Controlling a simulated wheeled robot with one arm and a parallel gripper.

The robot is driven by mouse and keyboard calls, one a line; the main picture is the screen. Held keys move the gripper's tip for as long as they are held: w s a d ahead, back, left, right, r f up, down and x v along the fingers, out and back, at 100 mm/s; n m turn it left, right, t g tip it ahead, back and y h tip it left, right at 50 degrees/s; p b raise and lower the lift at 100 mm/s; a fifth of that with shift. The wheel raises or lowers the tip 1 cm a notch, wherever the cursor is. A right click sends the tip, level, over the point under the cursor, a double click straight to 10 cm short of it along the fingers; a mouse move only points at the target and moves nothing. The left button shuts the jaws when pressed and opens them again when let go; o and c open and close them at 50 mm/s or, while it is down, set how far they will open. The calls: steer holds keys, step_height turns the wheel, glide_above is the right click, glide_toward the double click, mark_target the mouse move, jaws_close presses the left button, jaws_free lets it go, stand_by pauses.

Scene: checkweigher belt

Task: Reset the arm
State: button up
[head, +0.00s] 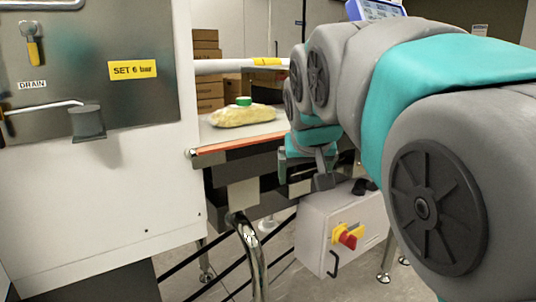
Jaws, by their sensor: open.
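My arm reaches in from the right side of the head view, in grey and teal, and fills much of that side. My gripper (308,174) is at the far end of the arm, pointing down, in front of the belt's edge. Its jaws are open and nothing shows between them. A clear bag of yellowish food (243,116) with a green closure on top lies on the belt (221,133), left of my gripper and apart from it. The arm hides the right part of the belt.
A white and steel machine cabinet (84,210) with a yellow label stands at left. A grey control box (338,243) with a red and yellow switch sits below my gripper. Brown cartons (205,62) are stacked behind. A white bar (225,66) crosses above the belt.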

steer(key=s+d+f+g, duration=0.2)
steer(key=s+f+g, duration=0.1)
steer(key=s+f, duration=0.5)
steer(key=s+d+f+g+p, duration=0.1)
steer(key=s+d+f+g, duration=0.2)
steer(key=s+f, duration=0.6)
steer(key=s+d+f+g, duration=0.3)
steer(key=s+f, duration=0.5)
steer(key=s, duration=0.8)
steer(key=shift+f, duration=0.35)
steer(key=shift+w, duration=0.1)
steer(key=shift+c, duration=0.2)
